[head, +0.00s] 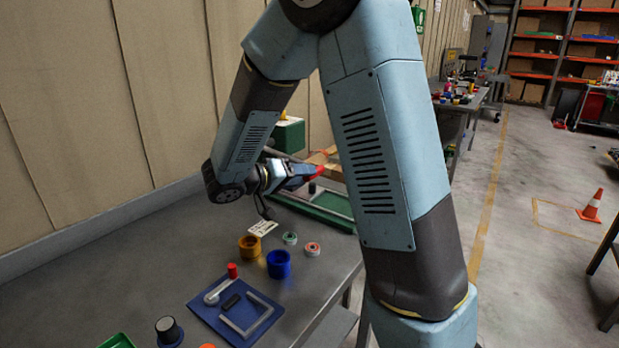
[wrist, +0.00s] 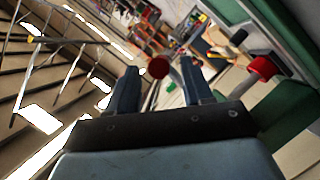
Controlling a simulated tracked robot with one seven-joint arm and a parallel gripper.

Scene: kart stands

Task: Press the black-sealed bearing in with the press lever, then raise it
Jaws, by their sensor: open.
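My gripper (head: 303,172) is over the far end of the bench, in front of the press. In the wrist view its two fingers (wrist: 159,82) are apart, and a round red knob (wrist: 158,68), which looks like the press lever's end, shows in the gap. I cannot tell whether the knob lies between the fingertips or just beyond them. In the head view a red tip (head: 319,172) shows right at the fingers. The green press base (head: 322,214) is below; my arm hides much of the press. I cannot make out the black-sealed bearing.
A green-marked ring (head: 290,238) and a red-marked ring (head: 313,248) lie on the bench near an orange cup (head: 250,246) and a blue cup (head: 278,264). A blue mat (head: 206,311) lies nearer. A red part (wrist: 263,68) shows right in the wrist view.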

